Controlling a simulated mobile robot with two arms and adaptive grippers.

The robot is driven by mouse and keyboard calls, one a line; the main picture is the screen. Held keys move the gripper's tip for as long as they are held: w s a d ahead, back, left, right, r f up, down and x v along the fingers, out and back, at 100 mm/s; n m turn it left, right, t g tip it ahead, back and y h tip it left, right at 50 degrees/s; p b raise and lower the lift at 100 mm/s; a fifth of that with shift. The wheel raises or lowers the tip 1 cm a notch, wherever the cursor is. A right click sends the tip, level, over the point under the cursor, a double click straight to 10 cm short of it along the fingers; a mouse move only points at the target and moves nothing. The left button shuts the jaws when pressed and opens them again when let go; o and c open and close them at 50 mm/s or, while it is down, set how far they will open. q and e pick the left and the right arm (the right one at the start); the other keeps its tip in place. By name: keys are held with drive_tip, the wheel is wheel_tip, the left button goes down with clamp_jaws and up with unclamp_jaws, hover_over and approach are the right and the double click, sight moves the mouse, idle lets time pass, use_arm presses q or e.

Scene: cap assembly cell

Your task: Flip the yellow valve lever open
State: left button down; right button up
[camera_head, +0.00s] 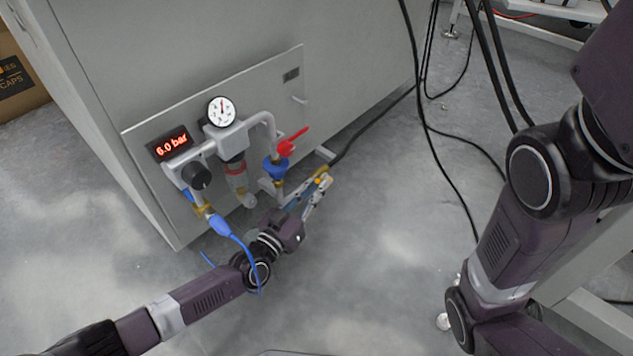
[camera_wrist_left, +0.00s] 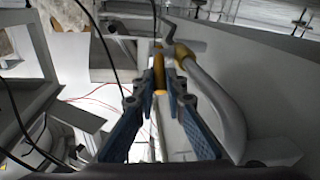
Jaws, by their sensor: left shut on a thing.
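The yellow valve lever (camera_head: 319,178) is at the low end of the pipework on the grey cabinet's side. My left gripper (camera_head: 317,188) reaches up to it from below, with its fingers around it. In the left wrist view, the yellow lever (camera_wrist_left: 158,74) lies between the two blue fingers of my left gripper (camera_wrist_left: 160,85), which are closed on it. Part of the lever is hidden by the fingers. A curved grey pipe (camera_wrist_left: 218,95) with a yellow fitting runs just right of the fingers. My right gripper is outside the views.
A red lever (camera_head: 291,142) on a blue valve body (camera_head: 276,168) sits close above the left gripper. A gauge (camera_head: 221,111), a display reading 6.0 bar (camera_head: 170,143) and a blue hose (camera_head: 220,224) are to the left. Black cables (camera_head: 437,150) hang to the right.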

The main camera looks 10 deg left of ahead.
use_arm(q)
drive_tip(key=shift+a+f+h, duration=0.15)
drive_tip(key=shift+a+h, duration=0.05)
drive_tip(key=shift+h, duration=0.1)
drive_tip(key=c, duration=2.2)
unclamp_jaws()
drive_tip(key=shift+s, duration=0.1)
drive_tip(key=shift+c, duration=0.2)
drive_tip(key=v, duration=1.2)
drive_tip(key=shift+o, duration=0.2)
drive_tip(key=shift+f, duration=0.15)
